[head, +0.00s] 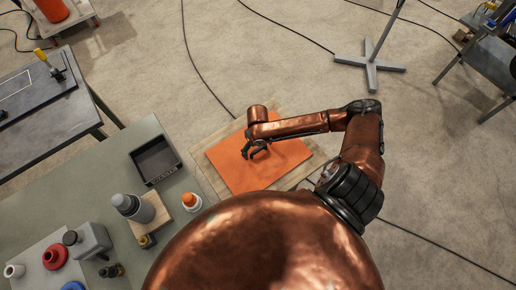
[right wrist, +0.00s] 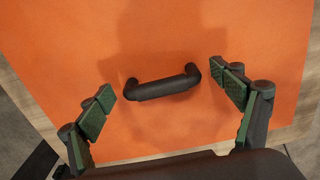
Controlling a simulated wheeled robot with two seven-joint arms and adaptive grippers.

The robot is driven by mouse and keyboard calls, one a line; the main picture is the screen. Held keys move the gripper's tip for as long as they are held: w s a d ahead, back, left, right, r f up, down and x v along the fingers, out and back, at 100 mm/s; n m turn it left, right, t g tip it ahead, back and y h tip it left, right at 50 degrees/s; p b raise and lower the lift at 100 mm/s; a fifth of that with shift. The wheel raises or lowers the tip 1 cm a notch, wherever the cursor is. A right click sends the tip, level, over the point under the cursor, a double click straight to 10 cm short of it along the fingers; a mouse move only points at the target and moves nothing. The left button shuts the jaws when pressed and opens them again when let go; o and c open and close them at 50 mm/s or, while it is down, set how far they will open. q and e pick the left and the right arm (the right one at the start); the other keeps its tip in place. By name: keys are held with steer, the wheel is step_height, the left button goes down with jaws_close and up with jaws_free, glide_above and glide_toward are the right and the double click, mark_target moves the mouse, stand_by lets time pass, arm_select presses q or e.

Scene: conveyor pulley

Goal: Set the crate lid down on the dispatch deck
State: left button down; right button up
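The orange crate lid (head: 228,165) lies flat over a pale wooden surface (head: 310,165), likely the dispatch deck, whose border shows around it. I cannot tell whether anything lies between them. The lid fills most of the right wrist view (right wrist: 160,30), with its dark bar handle (right wrist: 160,86) in the middle. My right gripper (head: 257,151) is above the lid. In the right wrist view, its green-padded fingers (right wrist: 162,84) are spread on either side of the handle, with gaps at both ends. My left gripper is not in view.
A grey-green table (head: 95,185) at left holds a dark open tray (head: 155,160), a grey bottle (head: 132,207), an orange-and-white cap (head: 191,201) and several other parts. A grey stand (head: 370,65) is on the floor behind. Open floor lies right of the wood.

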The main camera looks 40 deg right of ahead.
step_height(320, 180, up, 12)
steer(key=p, duration=0.2)
steer(key=shift+r+p, duration=0.15)
steer(key=shift+p, duration=0.2)
stand_by(0.3)
